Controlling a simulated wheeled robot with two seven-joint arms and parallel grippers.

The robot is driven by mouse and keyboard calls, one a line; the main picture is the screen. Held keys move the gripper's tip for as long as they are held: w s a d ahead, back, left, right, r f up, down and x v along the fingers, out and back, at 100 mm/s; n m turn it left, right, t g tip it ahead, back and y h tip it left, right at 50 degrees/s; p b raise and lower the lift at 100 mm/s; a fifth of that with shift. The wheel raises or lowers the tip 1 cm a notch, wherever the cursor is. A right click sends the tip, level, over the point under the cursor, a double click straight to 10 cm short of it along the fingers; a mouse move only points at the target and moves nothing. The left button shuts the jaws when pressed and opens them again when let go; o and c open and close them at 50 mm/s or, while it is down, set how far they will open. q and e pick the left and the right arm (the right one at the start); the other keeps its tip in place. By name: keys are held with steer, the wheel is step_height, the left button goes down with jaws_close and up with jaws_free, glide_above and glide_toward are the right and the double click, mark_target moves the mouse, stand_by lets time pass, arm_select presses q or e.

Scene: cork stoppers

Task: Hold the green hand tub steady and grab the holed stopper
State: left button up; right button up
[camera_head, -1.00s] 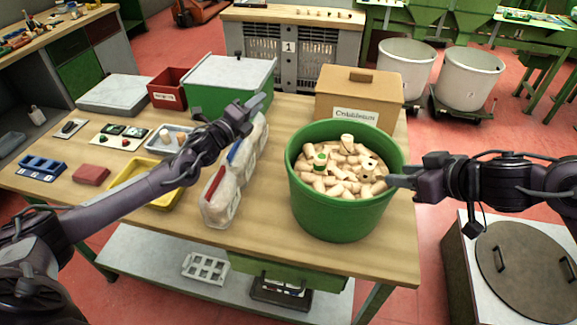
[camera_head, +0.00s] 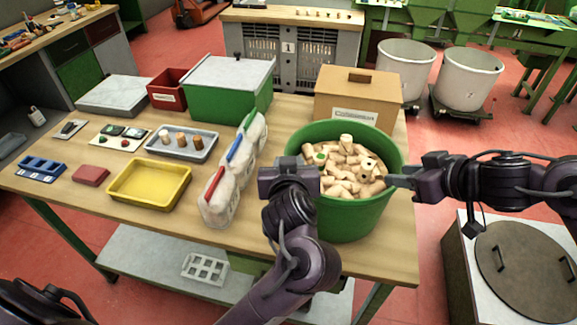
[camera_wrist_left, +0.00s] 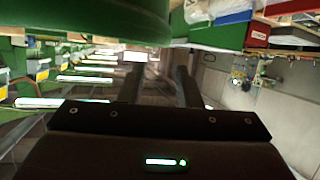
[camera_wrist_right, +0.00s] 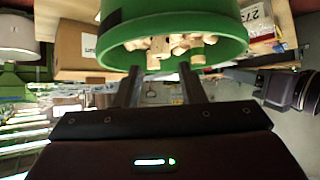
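The green tub (camera_head: 350,215) stands at the table's right front, full of pale cork stoppers. A stopper with a dark hole-like mark (camera_head: 368,165) lies on top, right of the middle. My left gripper (camera_head: 288,168) is at the tub's left front side, pointing up past it. In the left wrist view its fingers (camera_wrist_left: 160,75) are apart and empty, near the green wall. My right gripper (camera_head: 392,181) points left at the tub's right rim. In the right wrist view its fingers (camera_wrist_right: 158,75) are apart, just by the rim. I cannot tell whether either touches the tub.
A cardboard box (camera_head: 357,98) stands behind the tub. Clear bags with coloured clips (camera_head: 218,208) stand close to its left. A yellow tray (camera_head: 150,203), a grey tray with stoppers (camera_head: 205,152) and a green-sided box (camera_head: 225,105) lie further left.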

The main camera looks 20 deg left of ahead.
mark_target(288, 153)
arm_select(q)
steer(key=x, duration=0.7)
steer(key=shift+w+f, duration=0.15)
steer(key=shift+f, duration=0.35)
steer(key=shift+c, duration=0.2)
jaws_close()
stand_by(1.0)
